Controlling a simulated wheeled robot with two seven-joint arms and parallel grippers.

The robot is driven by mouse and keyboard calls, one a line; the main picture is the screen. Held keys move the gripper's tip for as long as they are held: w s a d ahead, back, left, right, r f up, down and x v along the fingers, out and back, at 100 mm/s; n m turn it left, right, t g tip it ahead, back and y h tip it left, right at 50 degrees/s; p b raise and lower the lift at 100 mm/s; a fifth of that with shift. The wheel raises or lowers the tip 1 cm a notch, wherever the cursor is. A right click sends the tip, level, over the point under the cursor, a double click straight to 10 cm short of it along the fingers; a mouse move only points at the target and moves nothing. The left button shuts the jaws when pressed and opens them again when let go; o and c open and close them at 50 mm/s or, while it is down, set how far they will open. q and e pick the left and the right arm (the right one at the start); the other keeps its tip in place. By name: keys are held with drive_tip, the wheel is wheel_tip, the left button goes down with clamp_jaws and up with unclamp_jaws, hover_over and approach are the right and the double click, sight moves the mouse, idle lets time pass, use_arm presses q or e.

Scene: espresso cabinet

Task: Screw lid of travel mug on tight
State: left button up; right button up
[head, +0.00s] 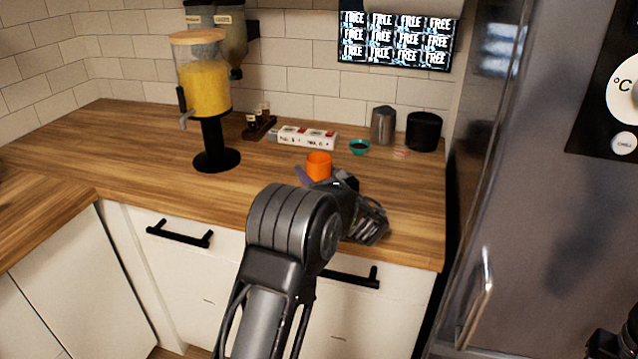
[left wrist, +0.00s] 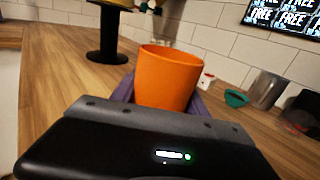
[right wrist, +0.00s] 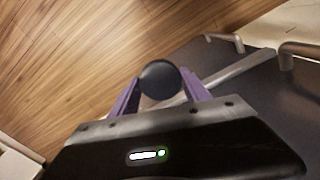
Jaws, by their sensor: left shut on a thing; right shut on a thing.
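The orange travel mug (head: 318,166) stands upright near the front of the wooden counter, with no lid visible on its rim. My left gripper (left wrist: 165,98) is shut on it, purple fingers on either side; the mug (left wrist: 168,75) fills the middle of the left wrist view. My right gripper (right wrist: 160,92) is shut on a dark round piece (right wrist: 160,79), which looks like the lid, held between its purple fingertips. It is away from the mug. In the head view only dark parts of my right arm show at the lower right edge, and the lid is not seen there.
A dispenser with yellow contents (head: 205,90) stands at the left. A white box (head: 306,137), teal bowl (head: 359,147), metal pitcher (head: 383,125) and black canister (head: 424,131) stand behind the mug. A steel fridge (head: 530,180) borders the counter's right end. The counter's left front is clear.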

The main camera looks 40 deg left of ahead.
use_arm(q)
clamp_jaws()
drive_tip(key=shift+r, duration=0.25)
wheel_tip(320, 180, up, 10)
drive_tip(key=shift+f, duration=0.25)
idle(0.8)
idle(0.7)
drive_tip(key=o, duration=0.9)
unclamp_jaws()
clamp_jaws()
